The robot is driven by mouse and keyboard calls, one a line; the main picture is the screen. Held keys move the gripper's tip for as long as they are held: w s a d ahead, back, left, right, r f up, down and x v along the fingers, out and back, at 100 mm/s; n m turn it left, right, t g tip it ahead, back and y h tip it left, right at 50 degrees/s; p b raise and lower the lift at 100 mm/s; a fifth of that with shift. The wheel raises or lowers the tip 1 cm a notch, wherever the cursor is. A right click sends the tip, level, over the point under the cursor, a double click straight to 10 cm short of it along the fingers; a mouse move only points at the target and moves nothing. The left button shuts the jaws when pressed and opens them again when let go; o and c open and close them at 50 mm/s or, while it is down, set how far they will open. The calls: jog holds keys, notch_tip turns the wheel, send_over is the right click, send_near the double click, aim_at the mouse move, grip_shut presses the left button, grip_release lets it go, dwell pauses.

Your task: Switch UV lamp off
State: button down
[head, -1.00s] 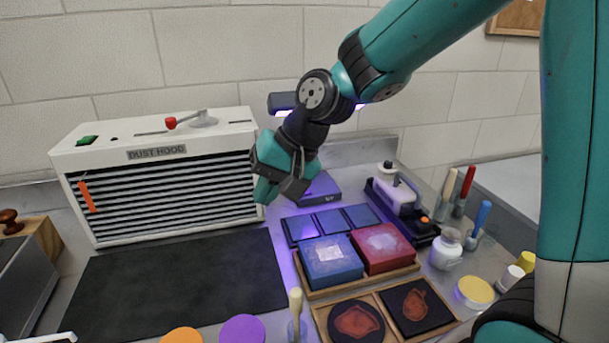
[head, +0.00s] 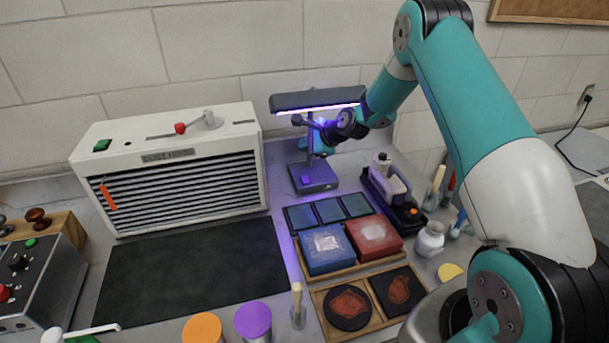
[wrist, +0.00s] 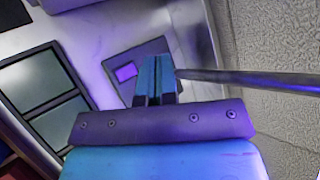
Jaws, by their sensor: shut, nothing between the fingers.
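The UV lamp (head: 318,98) is a dark horizontal bar on a thin post, with a glowing violet strip along its underside, so it is lit. Its dark base (head: 318,184) stands on the bench and carries a bright violet square (head: 305,180). In the wrist view the base (wrist: 150,52) and the violet square (wrist: 126,72) lie beyond the fingers, and the post (wrist: 260,79) runs off to the right. My gripper (wrist: 155,78) is shut and empty, fingers pointing toward the base. In the head view my gripper (head: 312,145) is beside the post, below the lamp bar, above the base.
Dark panels (head: 328,211), a blue box (head: 325,259) and a red box (head: 374,232) stand in front of the lamp. A purple-lit caddy (head: 391,190) is to its right. The dust hood (head: 165,165) is to the left, behind a clear black mat (head: 185,275).

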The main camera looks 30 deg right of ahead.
aim_at(305, 178)
jog(key=shift+f, duration=0.1)
jog(key=f+b, duration=0.2)
jog(key=f, duration=0.1)
jog(key=f+b, duration=0.2)
jog(key=w+f+b, duration=0.1)
jog(key=f+b, duration=0.1)
jog(key=f, duration=0.1)
jog(key=shift+f, duration=0.3)
jog(key=shift+f, duration=0.1)
dwell(1.8)
jog(key=shift+w+f+b, duration=0.1)
jog(key=shift+f+b, duration=0.2)
jog(key=shift+b, duration=0.1)
jog(key=shift+d+f, duration=0.1)
jog(key=shift+f, duration=0.2)
dwell(0.4)
jog(key=shift+r, duration=0.75)
jog(key=shift+p, duration=0.3)
